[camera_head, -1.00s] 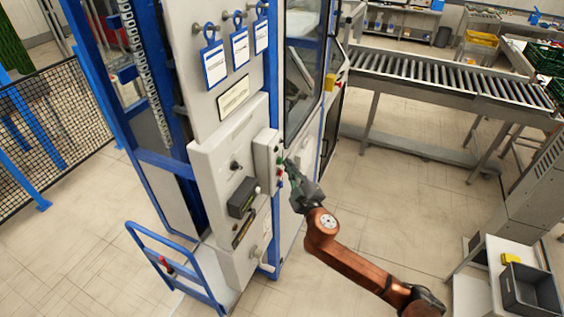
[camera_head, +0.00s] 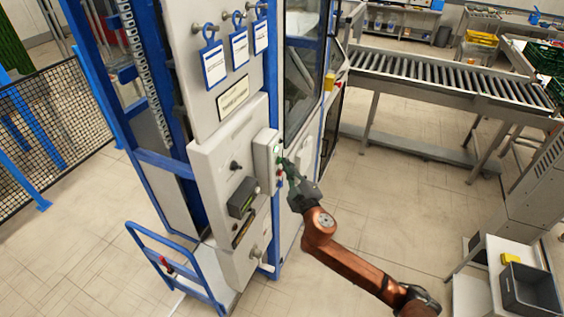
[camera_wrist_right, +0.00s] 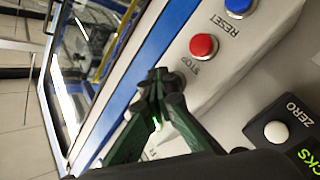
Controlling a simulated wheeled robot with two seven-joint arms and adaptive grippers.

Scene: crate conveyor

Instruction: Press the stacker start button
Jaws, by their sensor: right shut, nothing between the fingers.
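The grey button box (camera_head: 265,158) sits on the front of the stacker cabinet in the head view. My right gripper (camera_head: 284,161) is shut and empty, its dark green fingertips at the box's right face among small coloured buttons. In the right wrist view the shut fingertips (camera_wrist_right: 160,78) are beside the red STOP button (camera_wrist_right: 203,46), with the blue RESET button (camera_wrist_right: 238,6) beyond. A green glow (camera_wrist_right: 157,124) shows between the fingers, where the start button is mostly hidden. I cannot tell whether the fingertips touch it. My left gripper is out of view.
A white ZERO button (camera_wrist_right: 276,132) lies on the neighbouring panel. A blue hand cart (camera_head: 175,262) stands at the cabinet's foot. A roller conveyor (camera_head: 440,80) runs behind on the right.

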